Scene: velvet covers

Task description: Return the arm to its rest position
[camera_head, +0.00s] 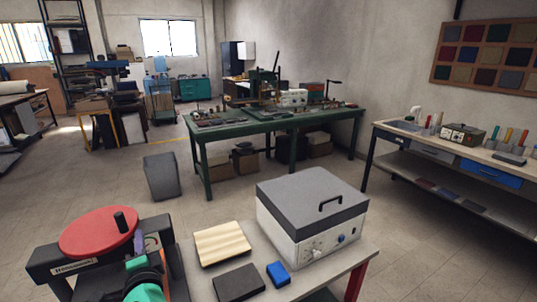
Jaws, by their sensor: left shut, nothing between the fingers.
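My left gripper (139,262) shows at the bottom left, with teal and dark parts. It is shut and empty. It is in front of a black machine with a red round disc (98,232) that has a black knob. Part of the arm and hand is cut off by the lower picture edge. My right gripper is not in view.
A work table (345,262) holds a white box with a grey lid (310,215), a wooden board (222,244), a dark pad (239,283) and a blue block (278,274). A green bench (225,128), a grey bin (161,176) and a side bench (392,132) stand beyond open floor.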

